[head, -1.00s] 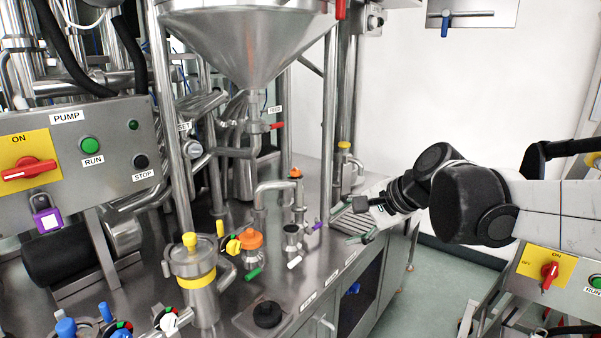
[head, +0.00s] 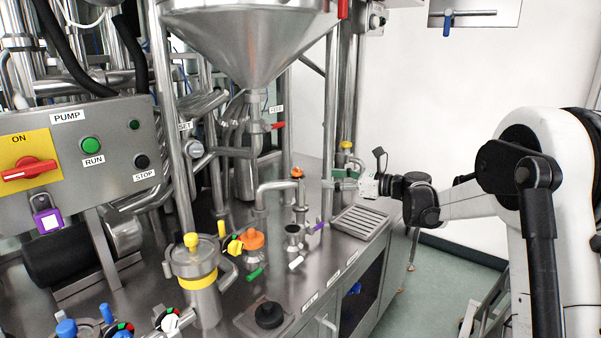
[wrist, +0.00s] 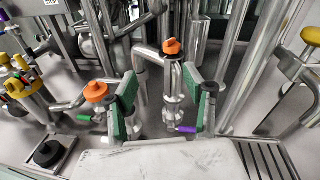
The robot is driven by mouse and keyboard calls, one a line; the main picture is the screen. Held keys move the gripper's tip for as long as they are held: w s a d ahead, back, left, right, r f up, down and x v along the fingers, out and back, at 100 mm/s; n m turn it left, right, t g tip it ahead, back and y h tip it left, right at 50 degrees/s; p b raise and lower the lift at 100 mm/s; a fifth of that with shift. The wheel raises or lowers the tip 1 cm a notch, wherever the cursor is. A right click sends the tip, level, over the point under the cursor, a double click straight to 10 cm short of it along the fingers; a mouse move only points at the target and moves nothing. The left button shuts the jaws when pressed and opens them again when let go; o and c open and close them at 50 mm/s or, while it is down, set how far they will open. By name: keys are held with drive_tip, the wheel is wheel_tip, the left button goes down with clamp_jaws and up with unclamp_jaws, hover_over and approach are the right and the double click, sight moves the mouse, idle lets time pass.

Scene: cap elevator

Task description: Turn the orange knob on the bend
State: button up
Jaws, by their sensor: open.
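The orange knob (head: 296,172) sits on top of the bend, a steel pipe (head: 270,187) that curves over to a short upright fitting. In the wrist view the orange knob (wrist: 172,46) appears ahead, above the gap between my two green-padded fingers. My gripper (head: 338,179) is open and empty. In the head view it points left at about the knob's height, to the right of it and apart from it. The wrist view also shows the open gripper (wrist: 160,88), with the upright fitting seen between its fingers.
A second orange cap (head: 250,238) sits on a fitting nearer the front. A steel cup (head: 292,237), a purple handle (head: 318,226) and a green handle (head: 255,273) are close by. A vertical steel post (head: 328,120) stands near my gripper. A drain grate (head: 360,222) lies to the right.

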sight(297, 170)
drive_tip(key=shift+m+y, duration=0.4)
drive_tip(key=shift+m, duration=0.3)
drive_tip(key=x, duration=0.4)
drive_tip(key=w+x, duration=0.1)
drive_tip(key=x, duration=0.4)
drive_tip(key=w+d+f+b+x, duration=0.1)
drive_tip(key=x, duration=0.4)
drive_tip(key=shift+w+d, duration=0.1)
drive_tip(key=shift+w, duration=0.2)
clamp_jaws()
